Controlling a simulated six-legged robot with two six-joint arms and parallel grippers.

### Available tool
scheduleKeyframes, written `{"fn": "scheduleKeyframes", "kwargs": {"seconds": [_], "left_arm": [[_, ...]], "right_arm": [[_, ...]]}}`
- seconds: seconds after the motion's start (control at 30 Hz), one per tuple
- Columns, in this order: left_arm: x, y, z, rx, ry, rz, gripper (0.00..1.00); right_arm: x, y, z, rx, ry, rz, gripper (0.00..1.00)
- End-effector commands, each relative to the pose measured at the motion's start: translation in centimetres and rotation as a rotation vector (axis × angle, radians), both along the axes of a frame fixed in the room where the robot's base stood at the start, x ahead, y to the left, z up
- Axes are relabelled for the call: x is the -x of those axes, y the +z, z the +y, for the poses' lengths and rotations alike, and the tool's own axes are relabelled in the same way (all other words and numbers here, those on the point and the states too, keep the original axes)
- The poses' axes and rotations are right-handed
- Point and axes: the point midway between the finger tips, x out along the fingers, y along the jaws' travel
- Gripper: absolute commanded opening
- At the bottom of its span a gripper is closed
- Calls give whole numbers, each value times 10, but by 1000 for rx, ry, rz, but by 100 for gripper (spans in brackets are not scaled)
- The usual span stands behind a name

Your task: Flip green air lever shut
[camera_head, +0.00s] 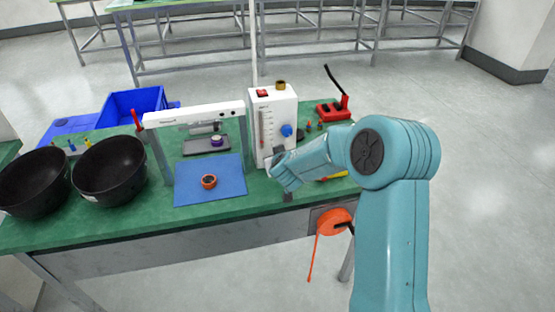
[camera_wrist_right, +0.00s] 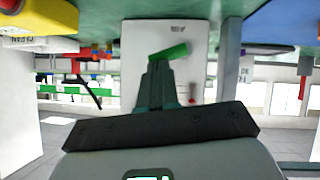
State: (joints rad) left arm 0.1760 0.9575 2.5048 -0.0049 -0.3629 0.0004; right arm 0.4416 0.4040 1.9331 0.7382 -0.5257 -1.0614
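The green air lever (camera_wrist_right: 168,52) shows in the right wrist view on the face of a white box (camera_wrist_right: 190,35). It lies nearly level, with one end slightly raised. The tips of my right gripper (camera_wrist_right: 157,66) are just below the lever's left end; I cannot tell whether they touch it. The fingers look closed together with nothing between them. In the head view my right gripper (camera_head: 283,178) is low in front of the white box (camera_head: 272,115), and the lever is hidden there. My left gripper is not in view.
On the green bench (camera_head: 130,225) left of the box are a white-topped frame (camera_head: 193,114), a blue mat (camera_head: 225,170) with an orange ring (camera_head: 208,181), and two black bowls (camera_head: 110,170). A red stand (camera_head: 333,110) is at right. An orange reel (camera_head: 333,222) hangs at the bench front.

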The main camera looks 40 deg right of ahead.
Motion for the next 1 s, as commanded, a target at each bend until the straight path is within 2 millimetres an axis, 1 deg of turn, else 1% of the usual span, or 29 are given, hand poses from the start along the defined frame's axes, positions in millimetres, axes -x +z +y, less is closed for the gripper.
{"fn": "scheduleKeyframes", "kwargs": {"seconds": [0.03,0.3,1.0], "left_arm": [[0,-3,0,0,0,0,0],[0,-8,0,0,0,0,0],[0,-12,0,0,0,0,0]], "right_arm": [[0,0,-3,-14,-1,-15,0],[1,-3,-5,-94,0,-64,0],[3,-5,-9,-89,-2,-64,0]]}}
